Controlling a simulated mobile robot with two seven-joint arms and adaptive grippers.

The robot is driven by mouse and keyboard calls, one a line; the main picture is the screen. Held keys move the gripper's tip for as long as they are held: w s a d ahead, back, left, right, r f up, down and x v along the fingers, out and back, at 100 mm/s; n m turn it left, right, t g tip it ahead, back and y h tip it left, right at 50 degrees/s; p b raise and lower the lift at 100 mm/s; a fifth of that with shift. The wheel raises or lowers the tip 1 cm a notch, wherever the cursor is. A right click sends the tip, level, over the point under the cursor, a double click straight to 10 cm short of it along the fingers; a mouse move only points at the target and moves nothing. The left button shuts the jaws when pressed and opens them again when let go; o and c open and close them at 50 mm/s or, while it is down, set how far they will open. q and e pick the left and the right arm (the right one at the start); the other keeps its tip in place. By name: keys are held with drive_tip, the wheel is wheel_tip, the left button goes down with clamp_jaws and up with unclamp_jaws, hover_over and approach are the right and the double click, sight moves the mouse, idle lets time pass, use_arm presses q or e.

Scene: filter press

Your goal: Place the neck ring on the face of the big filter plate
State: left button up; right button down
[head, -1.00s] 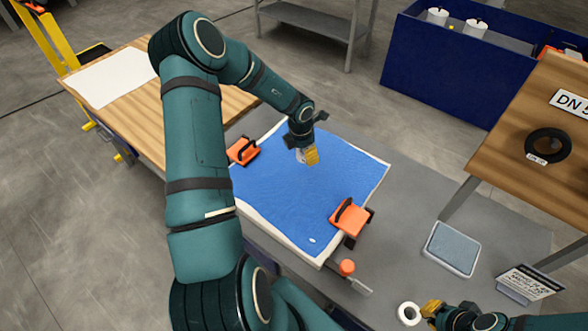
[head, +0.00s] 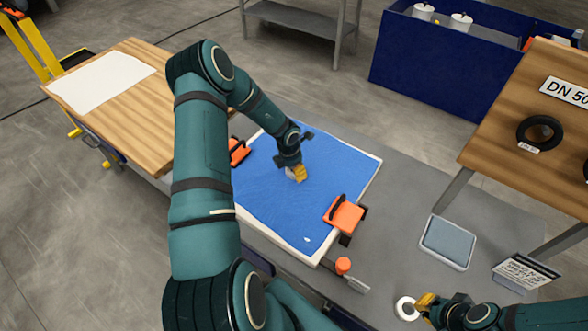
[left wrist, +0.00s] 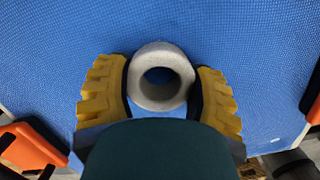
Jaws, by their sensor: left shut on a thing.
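The big filter plate, its face covered in blue cloth with a white edge (head: 335,185), lies flat on the grey bench. My left gripper (head: 296,174) is over the middle of that face. In the left wrist view the yellow-padded fingers are shut on a thick pale grey ring, seemingly the neck ring (left wrist: 160,104), with blue weave around it. I cannot tell whether the ring touches the cloth. My right gripper (head: 427,302) is at the lower right, close beside another white ring (head: 407,308); its finger opening is unclear.
Orange clamps with black handles sit at the plate's near right side (head: 345,214) and far left side (head: 238,152). A wooden board (head: 525,110) stands right.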

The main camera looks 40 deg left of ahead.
use_arm(q)
drive_tip(key=shift+f, duration=0.35)
drive_tip(key=shift+s+f, duration=0.15)
use_arm(e)
drive_tip(key=shift+s, duration=0.1)
use_arm(q)
drive_tip(key=o, duration=1.2)
drive_tip(key=shift+f, duration=0.15)
